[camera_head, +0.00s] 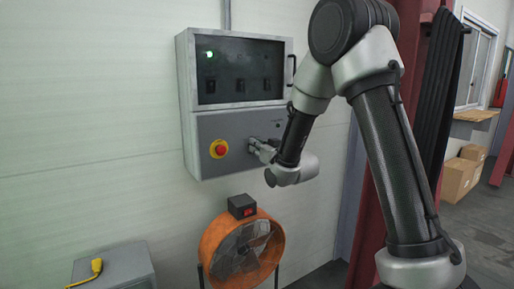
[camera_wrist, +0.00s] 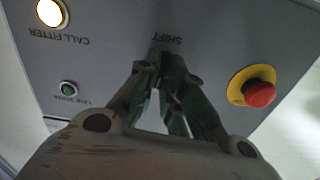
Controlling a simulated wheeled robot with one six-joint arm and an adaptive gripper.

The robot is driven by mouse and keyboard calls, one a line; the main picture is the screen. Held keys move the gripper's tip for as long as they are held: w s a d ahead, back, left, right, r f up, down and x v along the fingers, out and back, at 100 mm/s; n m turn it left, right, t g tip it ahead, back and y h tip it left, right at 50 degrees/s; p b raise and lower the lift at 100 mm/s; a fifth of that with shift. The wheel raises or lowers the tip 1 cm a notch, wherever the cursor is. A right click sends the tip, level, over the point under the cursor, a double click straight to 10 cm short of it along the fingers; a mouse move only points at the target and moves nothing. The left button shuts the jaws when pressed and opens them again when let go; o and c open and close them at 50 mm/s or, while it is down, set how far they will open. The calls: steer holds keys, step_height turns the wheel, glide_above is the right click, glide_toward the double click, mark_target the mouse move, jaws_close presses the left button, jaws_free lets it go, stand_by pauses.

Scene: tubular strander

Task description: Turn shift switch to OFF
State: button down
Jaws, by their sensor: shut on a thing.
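The grey control cabinet (camera_head: 207,127) hangs on the wall, and my gripper (camera_head: 254,147) reaches its lower panel from the right. In the wrist view the panel is upside down, with the SHIFT label (camera_wrist: 165,40) just beyond my gripper (camera_wrist: 165,72). My fingers are shut on the shift switch below that label. The switch is almost fully hidden between the fingertips, so I cannot read its position.
A red emergency button on a yellow ring (camera_head: 219,149) sits left of my gripper. A lit CALL FITTER button (camera_wrist: 52,13) and a small LINE POWER lamp (camera_wrist: 69,88) share the panel. An orange fan (camera_head: 212,244) stands below. A glazed door (camera_head: 235,72) covers the upper cabinet.

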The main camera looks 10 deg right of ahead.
steer(key=shift+n, duration=0.5)
steer(key=c, duration=1.5)
jaws_free()
steer(key=shift+c, duration=0.2)
steer(key=v, duration=0.7)
steer(key=shift+s, duration=0.25)
steer(key=shift+d, duration=0.1)
